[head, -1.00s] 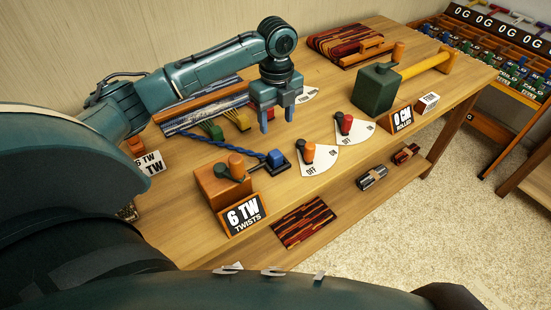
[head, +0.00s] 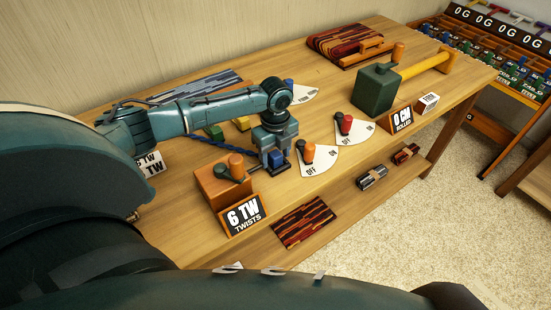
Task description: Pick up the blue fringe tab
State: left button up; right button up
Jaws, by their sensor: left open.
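The blue fringe tab (head: 276,159) is a small blue block on a dark base on the wooden table, at the end of a blue twisted cord (head: 207,141). My left gripper (head: 275,157) points down right at the tab, with its open fingers at the tab's sides. I cannot tell whether the fingers touch it. The gripper hides part of the tab and the cord's end. My right gripper is not in view.
A white dial with a red-orange knob (head: 308,151) is close right. Green (head: 214,132) and yellow (head: 242,123) tabs lie behind.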

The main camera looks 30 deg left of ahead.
pick_arm(q)
jog(key=c, duration=1.1)
jog(key=shift+o, duration=0.2)
